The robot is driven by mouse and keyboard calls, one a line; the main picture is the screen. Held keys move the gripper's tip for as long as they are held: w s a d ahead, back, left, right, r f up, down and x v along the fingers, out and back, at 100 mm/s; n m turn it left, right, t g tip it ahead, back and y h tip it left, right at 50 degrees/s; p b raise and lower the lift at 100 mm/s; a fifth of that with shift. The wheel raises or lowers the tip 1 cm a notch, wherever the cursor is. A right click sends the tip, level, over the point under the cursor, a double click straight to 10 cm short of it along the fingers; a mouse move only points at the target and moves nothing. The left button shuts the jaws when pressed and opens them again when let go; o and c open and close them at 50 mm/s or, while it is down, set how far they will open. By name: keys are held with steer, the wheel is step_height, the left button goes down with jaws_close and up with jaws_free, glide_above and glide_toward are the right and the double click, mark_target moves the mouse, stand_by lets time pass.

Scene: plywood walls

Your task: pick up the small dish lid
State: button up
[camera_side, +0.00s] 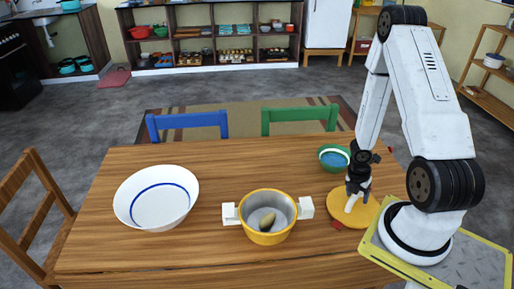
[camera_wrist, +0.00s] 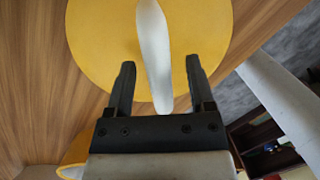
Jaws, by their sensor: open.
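The small dish lid (camera_side: 372,214) is a flat yellow disc with a white elongated handle (camera_side: 353,202). It lies on the table at the right, near my base. In the wrist view the lid (camera_wrist: 95,45) fills the upper middle, and its white handle (camera_wrist: 153,45) runs lengthwise between the two fingers. My gripper (camera_side: 355,188) points down over the lid, close to the handle. In the wrist view my gripper (camera_wrist: 160,65) is open, with a gap on each side of the handle. I cannot tell whether the fingers touch the disc.
A white bowl (camera_side: 157,198) with a blue ring stands at the left. A green bowl (camera_side: 333,157) stands just behind the lid. The table (camera_side: 240,165) is clear behind the pot.

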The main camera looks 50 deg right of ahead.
jaws_close()
stand_by(0.3)
steer(key=shift+r, duration=0.15)
stand_by(0.3)
steer(key=shift+r, duration=4.85)
